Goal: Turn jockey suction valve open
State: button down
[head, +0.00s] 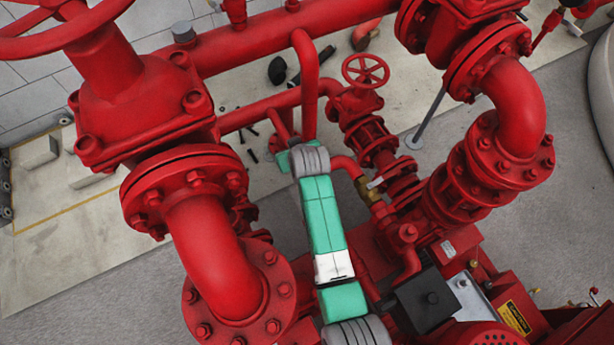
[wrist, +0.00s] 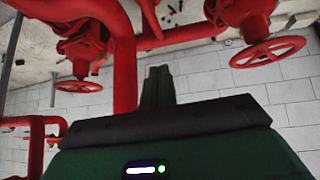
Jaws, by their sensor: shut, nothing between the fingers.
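My gripper (wrist: 159,72) shows in the wrist view as dark fingers, shut and empty. A red vertical pipe stands just left of the fingers. A red valve with a spoked handwheel (wrist: 268,52) is to their right, apart from them. Another red valve with a smaller-looking handwheel (wrist: 79,87) is at the left. In the head view, a small red handwheel (head: 365,70) tops a valve at upper centre, and a large handwheel (head: 50,28) is at top left. I cannot tell which is the jockey suction valve. The fingers are not discernible in the head view.
Thick red flanged pipes (head: 215,255) crowd both sides of my green-and-white arm in the head view. A thin red pipe (head: 307,85) rises close beyond it. A black box (head: 425,300) sits at lower right. Open floor shows at lower left.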

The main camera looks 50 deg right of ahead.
jog(key=s+a+f+g+y+b, duration=0.1)
jog(key=s+f+b, duration=0.1)
jog(key=f, duration=0.7)
jog(key=s+a+f+g+b, duration=0.1)
jog(key=s+f+b, duration=0.2)
jog(key=f, duration=0.7)
jog(key=s+a+f+g+y+b, duration=0.1)
jog(key=s+f+b, duration=0.2)
jog(key=f+b, duration=0.3)
notch_tip(320, 180, down, 4)
jog(key=shift+s+n+y, duration=0.15)
jog(key=shift+n+y, duration=0.15)
jog(key=shift+n, duration=0.1)
jog(key=shift+a, duration=0.2)
